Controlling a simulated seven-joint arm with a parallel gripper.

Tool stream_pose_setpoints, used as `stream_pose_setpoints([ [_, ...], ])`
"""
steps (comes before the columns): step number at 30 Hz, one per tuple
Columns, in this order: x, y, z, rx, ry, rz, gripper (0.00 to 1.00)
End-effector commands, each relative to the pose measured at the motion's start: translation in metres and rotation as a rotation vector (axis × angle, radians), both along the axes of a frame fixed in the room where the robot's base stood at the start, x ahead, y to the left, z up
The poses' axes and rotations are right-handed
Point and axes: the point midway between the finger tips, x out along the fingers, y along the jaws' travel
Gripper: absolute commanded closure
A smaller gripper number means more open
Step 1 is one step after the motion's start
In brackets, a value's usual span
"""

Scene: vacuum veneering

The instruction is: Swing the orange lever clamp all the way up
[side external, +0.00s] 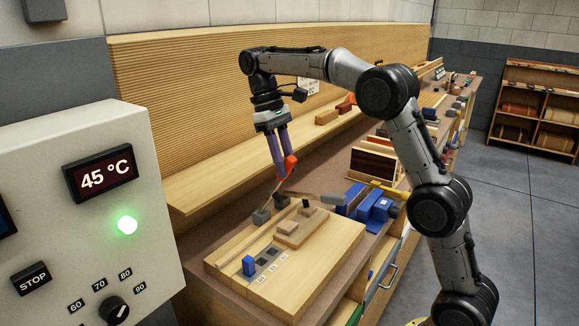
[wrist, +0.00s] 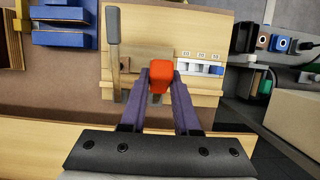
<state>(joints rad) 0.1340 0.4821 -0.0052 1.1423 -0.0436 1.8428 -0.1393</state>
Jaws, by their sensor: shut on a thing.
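The orange lever clamp's knob (side external: 291,161) is between the fingertips of my gripper (side external: 282,172), which is shut on it. Below the knob, a thin lever slopes down to a dark grey clamp base (side external: 262,216) at the back edge of the wooden board. The lever stands raised and tilted, with the knob well above the board. In the wrist view the orange knob (wrist: 159,76) sits between the two purple fingers of my gripper (wrist: 160,88). The knob and fingers hide most of the lever there.
A second lever with a grey handle (side external: 322,198) lies low over the board (side external: 325,245); it shows left of my fingers in the wrist view (wrist: 113,35). Blue blocks (side external: 374,208) stand to the right. A control box (side external: 80,190) reading 45 °C is at the left.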

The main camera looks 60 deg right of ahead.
Motion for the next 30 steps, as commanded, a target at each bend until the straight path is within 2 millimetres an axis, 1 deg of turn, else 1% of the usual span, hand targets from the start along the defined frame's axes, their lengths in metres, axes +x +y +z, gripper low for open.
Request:
stream_pose_setpoints([
  [10,0.0013,-0.0001,0.001,-0.001,-0.001,-0.001,1.0],
  [11,0.0013,-0.0001,0.001,-0.001,-0.001,-0.001,0.65],
  [15,0.001,0.0,0.0009,-0.001,0.001,-0.001,0.4],
  [30,-0.0006,0.0,0.0002,0.0,-0.002,0.0,0.4],
])
